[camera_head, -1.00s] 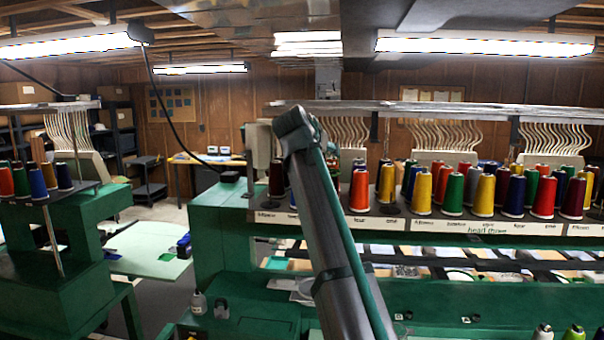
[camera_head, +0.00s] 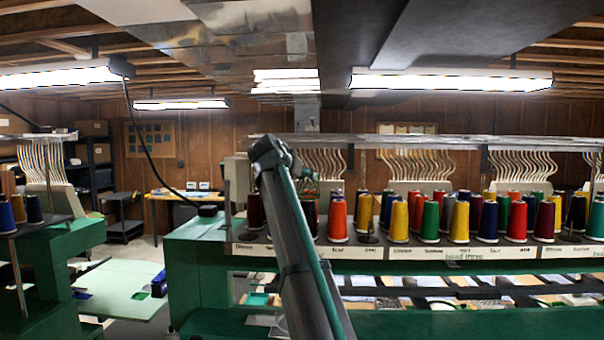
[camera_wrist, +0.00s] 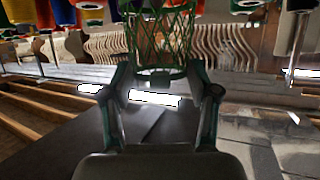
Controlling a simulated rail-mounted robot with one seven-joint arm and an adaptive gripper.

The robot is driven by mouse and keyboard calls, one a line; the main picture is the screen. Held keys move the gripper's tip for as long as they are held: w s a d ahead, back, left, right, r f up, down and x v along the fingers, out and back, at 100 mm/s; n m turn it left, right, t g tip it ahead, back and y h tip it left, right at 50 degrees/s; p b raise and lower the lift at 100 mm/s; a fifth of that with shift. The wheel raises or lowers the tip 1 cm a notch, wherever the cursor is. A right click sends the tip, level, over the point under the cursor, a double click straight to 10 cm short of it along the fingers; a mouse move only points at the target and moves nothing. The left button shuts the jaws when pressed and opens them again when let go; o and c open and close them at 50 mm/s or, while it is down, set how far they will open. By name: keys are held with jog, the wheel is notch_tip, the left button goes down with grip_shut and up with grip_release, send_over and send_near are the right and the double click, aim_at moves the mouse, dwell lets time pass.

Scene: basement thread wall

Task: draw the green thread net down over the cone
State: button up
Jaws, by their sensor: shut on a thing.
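The green thread net (camera_wrist: 165,38) is an open mesh in the wrist view, which is upside down. My gripper (camera_wrist: 160,78) is shut on the net's rim. I see through the mesh to pale, curved wires behind, and the far end of the net is cut off by the picture's top edge. In the head view my gripper (camera_head: 307,186) shows partly behind my arm, above a dark cone (camera_head: 310,222) on the rack. I cannot tell which cone the net belongs to, or whether any cone is inside it.
Several coloured cones, including an orange one (camera_head: 337,218) and a yellow one (camera_head: 399,222), stand close together along the rack (camera_head: 350,252). A metal rail (camera_head: 420,142) with curved wires runs above them. A lit ceiling lamp (camera_head: 450,80) hangs higher up.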

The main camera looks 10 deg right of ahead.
aim_at(302, 195)
jog(key=shift+f+b, duration=0.5)
jog(key=shift+f, duration=2.65)
jog(key=shift+f+b, duration=1.8)
jog(key=shift+f, duration=1.45)
jog(key=shift+s+f+b, duration=0.1)
jog(key=shift+f+b, duration=0.05)
jog(key=shift+b, duration=0.15)
jog(key=shift+f, duration=0.2)
jog(key=o, duration=0.9)
jog(key=shift+c, duration=0.2)
jog(key=shift+a+r, duration=0.1)
